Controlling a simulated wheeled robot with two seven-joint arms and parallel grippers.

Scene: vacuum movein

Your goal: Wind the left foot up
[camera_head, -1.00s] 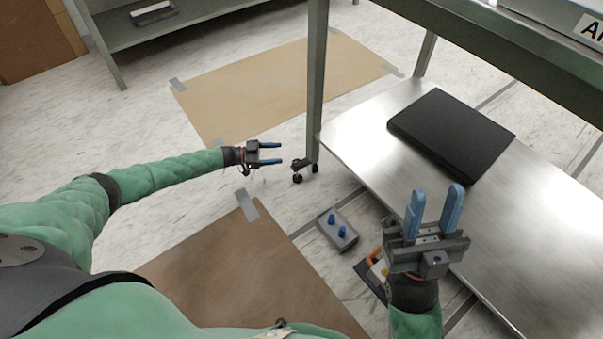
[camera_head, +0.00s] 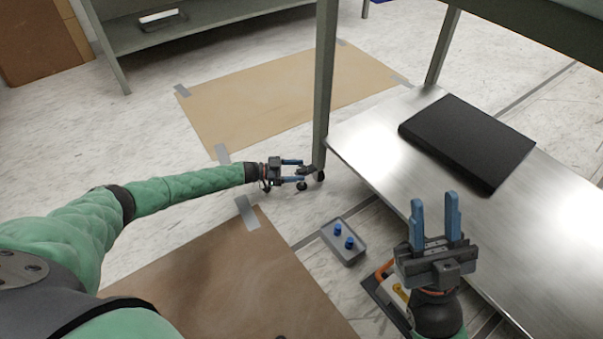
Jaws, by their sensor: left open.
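My fingers and wrist hide part of the foot. My right gripper (camera_head: 435,212) is open and empty, fingers pointing up the picture, in front of the lower metal shelf.
The steel lower shelf (camera_head: 375,135) carries a black flat box (camera_head: 468,142). A grey box with blue knobs (camera_head: 345,241) and an orange-handled tool case (camera_head: 378,290) lie on the floor. Taped brown sheets (camera_head: 280,105) cover floor parts. Another shelf stands at the back left.

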